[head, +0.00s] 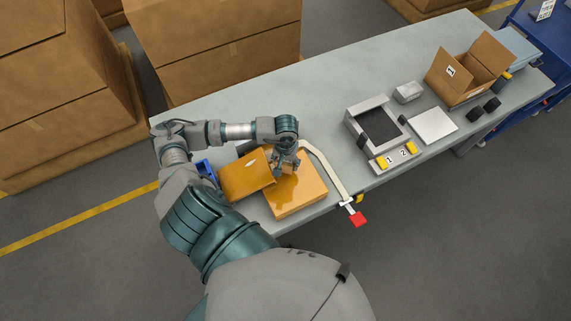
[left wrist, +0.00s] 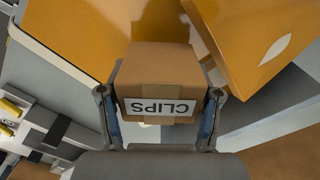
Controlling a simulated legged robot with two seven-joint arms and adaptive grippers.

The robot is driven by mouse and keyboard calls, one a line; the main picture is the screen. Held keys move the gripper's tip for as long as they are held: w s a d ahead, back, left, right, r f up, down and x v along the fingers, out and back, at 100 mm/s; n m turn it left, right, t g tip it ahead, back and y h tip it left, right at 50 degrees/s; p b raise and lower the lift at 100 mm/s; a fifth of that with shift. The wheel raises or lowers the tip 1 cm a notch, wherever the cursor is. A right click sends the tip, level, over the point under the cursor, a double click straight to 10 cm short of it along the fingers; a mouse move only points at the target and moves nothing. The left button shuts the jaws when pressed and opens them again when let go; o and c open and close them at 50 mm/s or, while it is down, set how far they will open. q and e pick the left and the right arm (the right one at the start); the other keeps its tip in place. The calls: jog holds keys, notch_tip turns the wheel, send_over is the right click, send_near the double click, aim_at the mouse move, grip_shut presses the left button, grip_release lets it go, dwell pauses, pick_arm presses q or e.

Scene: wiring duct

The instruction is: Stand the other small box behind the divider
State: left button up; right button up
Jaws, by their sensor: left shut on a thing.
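My left gripper (head: 282,170) is over the orange boxes near the left end of the table. In the left wrist view the left gripper (left wrist: 160,118) is shut on a small brown box (left wrist: 160,75) labelled CLIPS, with a finger on each side. In the head view the small box is mostly hidden by the gripper. A large flat orange box (head: 299,196) lies below, and another orange box (head: 243,178) stands tilted beside it. A curved cream strip (head: 326,168) runs along their right side; I cannot tell whether it is the divider. My right gripper is not in view.
A red-tipped piece (head: 358,219) sticks out at the table's front edge. A grey device with a dark screen (head: 379,124), a grey block (head: 408,92), a white plate (head: 433,125) and an open carton (head: 464,80) stand to the right. The back middle of the table (head: 300,100) is clear.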

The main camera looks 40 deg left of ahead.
pick_arm(q)
jog(key=shift+f+p, duration=0.35)
jog(key=shift+f, duration=1.05)
jog(key=o, duration=0.9)
jog(key=shift+s, duration=0.1)
jog(key=shift+c, duration=0.2)
